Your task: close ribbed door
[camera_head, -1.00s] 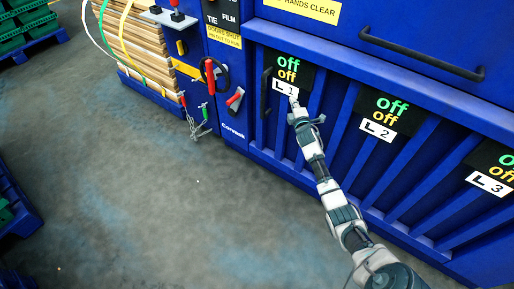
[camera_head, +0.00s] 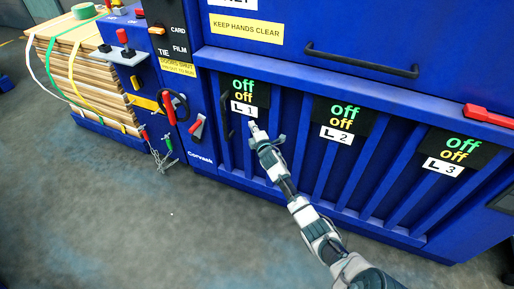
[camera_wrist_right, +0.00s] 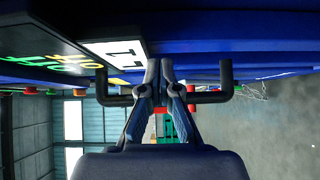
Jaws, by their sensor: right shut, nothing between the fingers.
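The blue ribbed door (camera_head: 292,130) is the lower front of the blue machine, with vertical ribs and labels L1, L2 and L3. It looks about flush with the frame; I cannot tell whether it is fully closed. Its black upright handle (camera_head: 224,115) is at the left, beside the L1 label. My right gripper (camera_head: 254,130) is shut and empty, close to the door just right of the handle. In the right wrist view, the handle (camera_wrist_right: 211,97) shows on both sides of the shut fingers (camera_wrist_right: 166,75). Contact is unclear. My left gripper is out of view.
An upper blue panel with a long black handle (camera_head: 360,61) is above the door. A red latch-like part (camera_head: 489,116) is at right. A control post with a red lever (camera_head: 197,127) and a cardboard stack (camera_head: 75,75) stand left. The grey floor (camera_head: 150,225) in front is clear.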

